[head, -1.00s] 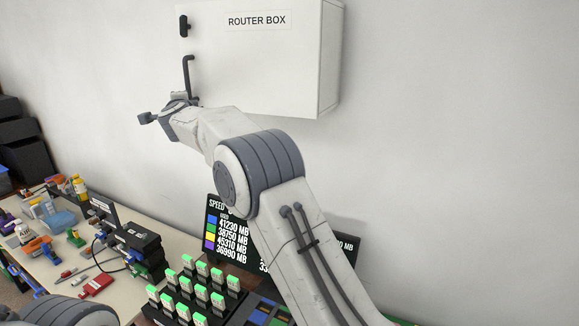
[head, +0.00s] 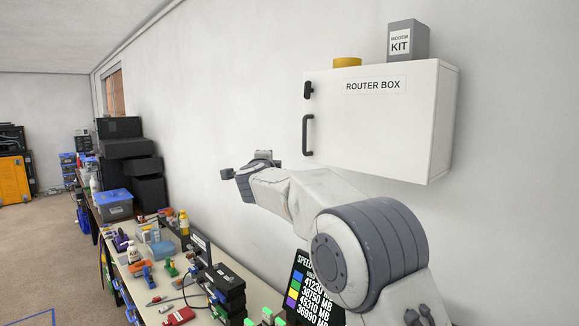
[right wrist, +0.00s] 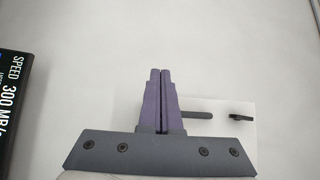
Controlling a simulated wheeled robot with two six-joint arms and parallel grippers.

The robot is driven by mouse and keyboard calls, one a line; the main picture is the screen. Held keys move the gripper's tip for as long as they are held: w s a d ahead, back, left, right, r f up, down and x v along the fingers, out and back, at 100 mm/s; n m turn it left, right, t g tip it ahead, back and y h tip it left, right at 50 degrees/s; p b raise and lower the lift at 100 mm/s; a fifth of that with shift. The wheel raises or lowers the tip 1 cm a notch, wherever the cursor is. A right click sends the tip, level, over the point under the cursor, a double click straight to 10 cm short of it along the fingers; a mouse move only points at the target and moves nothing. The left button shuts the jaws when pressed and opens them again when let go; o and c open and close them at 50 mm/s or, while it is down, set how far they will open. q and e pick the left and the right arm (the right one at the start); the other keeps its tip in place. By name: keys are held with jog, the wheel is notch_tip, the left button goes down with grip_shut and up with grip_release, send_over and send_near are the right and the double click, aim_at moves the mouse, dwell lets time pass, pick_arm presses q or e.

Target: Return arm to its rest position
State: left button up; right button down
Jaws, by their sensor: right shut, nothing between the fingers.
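My right arm reaches up from the lower right in the head view. Its gripper (head: 250,175) is beside the lower left of the white router box (head: 375,125), left of the box's black handle (head: 307,135). In the right wrist view the two fingers of the right gripper (right wrist: 160,72) are pressed together with nothing between them. The router box also shows behind them (right wrist: 225,112), with its door closed. My left gripper is not in view.
A black speed display (head: 305,290) is below. A workbench (head: 148,288) with tools and parts runs along the wall. Black boxes (head: 128,150) are stacked farther back.

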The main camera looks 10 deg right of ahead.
jog(key=s+d+f+n+g+y, duration=0.25)
jog(key=s+f+n, duration=0.45)
jog(key=f, duration=0.4)
jog(key=s+d+f+n+g+y, duration=0.2)
jog(key=s+f+n+g, duration=0.2)
jog(key=s+f+n, duration=0.55)
jog(key=s+d+f+n+g, duration=0.1)
jog(key=s+d+f+g, duration=0.2)
jog(key=s+f, duration=0.4)
jog(key=s+d+f+n+g+h, duration=0.1)
jog(key=s+d+f+g, duration=0.2)
jog(key=s, duration=0.6)
jog(key=s+d+f+n+g, duration=0.1)
jog(key=s+d+f+g, duration=0.1)
jog(key=s+f, duration=0.5)
jog(key=s+a+n+g+b, duration=0.3)
jog(key=s+a+n+b, duration=0.3)
jog(key=s+a, duration=0.7)
jog(key=shift+s+f+n+y+b, duration=0.4)
jog(key=shift+s+n, duration=0.45)
jog(key=shift+s, duration=0.2)
